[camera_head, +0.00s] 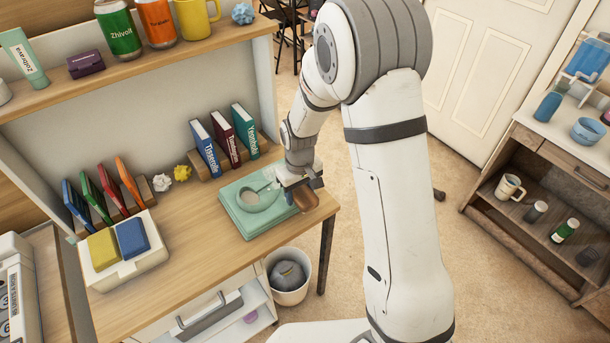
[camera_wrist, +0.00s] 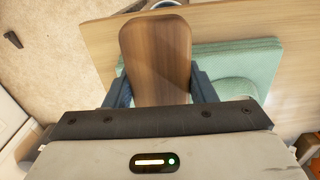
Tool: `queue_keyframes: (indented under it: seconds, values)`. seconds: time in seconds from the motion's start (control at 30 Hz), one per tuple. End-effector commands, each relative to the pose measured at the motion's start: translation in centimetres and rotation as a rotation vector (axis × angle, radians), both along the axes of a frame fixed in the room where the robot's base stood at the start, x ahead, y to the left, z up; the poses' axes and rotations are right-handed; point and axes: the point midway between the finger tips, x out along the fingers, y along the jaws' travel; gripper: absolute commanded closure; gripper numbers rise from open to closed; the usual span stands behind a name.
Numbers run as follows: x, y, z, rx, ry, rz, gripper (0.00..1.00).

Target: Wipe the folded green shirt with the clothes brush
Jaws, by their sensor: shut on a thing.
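The folded green shirt (camera_head: 254,217) lies flat near the right end of the wooden desk, with a rounded, collar-like shape and a greyish patch on top. It also shows in the wrist view (camera_wrist: 240,62), right of the brush. My gripper (camera_head: 300,184) is shut on the clothes brush (camera_head: 306,200) at the shirt's right edge. In the wrist view, the brush's brown wooden back (camera_wrist: 157,50) sits between the two dark fingers of my gripper (camera_wrist: 160,90). The bristles are hidden, so I cannot tell whether they touch the shirt.
Several books (camera_head: 225,140) stand in a rack behind the shirt. Crumpled paper balls (camera_head: 182,173) lie left of them. A white box with yellow and blue blocks (camera_head: 125,272) stands at the front left. A waste bin (camera_head: 289,284) stands below the desk. Bare desk lies left of the shirt.

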Motion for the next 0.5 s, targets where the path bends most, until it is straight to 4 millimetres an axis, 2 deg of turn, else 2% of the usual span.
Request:
queue_keyframes:
  seconds: [0.5]
  values:
    - [0.0, -0.1, 4.9, 0.000, 0.001, -0.002, 0.82]
